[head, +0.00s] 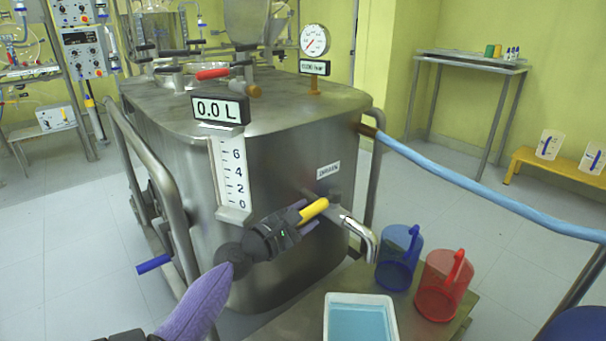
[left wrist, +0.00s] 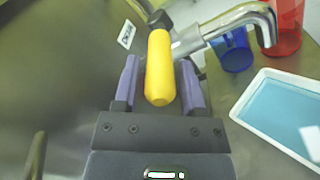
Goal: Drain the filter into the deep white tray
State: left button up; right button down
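The filter is a steel vessel (head: 280,160) with a display reading 0.0 L (head: 220,109) and a level scale on its front. Its drain valve has a yellow handle (head: 314,210) and a bent steel spout (head: 360,234). The deep white tray (head: 329,314) stands below the spout and holds blue liquid; it also shows in the left wrist view (left wrist: 240,112). My left gripper (head: 304,217) is at the yellow handle. In the left wrist view its purple fingers (left wrist: 160,88) stand apart on both sides of the handle, with gaps. My right gripper is not in view.
A blue jug (head: 398,262) and a red jug (head: 441,284) stand right of the tray on a low steel platform (head: 283,324). A blue hose (head: 480,187) runs from the vessel to the right. A railing (head: 150,165) stands left of the vessel.

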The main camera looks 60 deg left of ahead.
pick_arm(q)
jog(key=shift+o, duration=0.8)
jog(key=p+v, duration=0.2)
jog(key=v, duration=0.8)
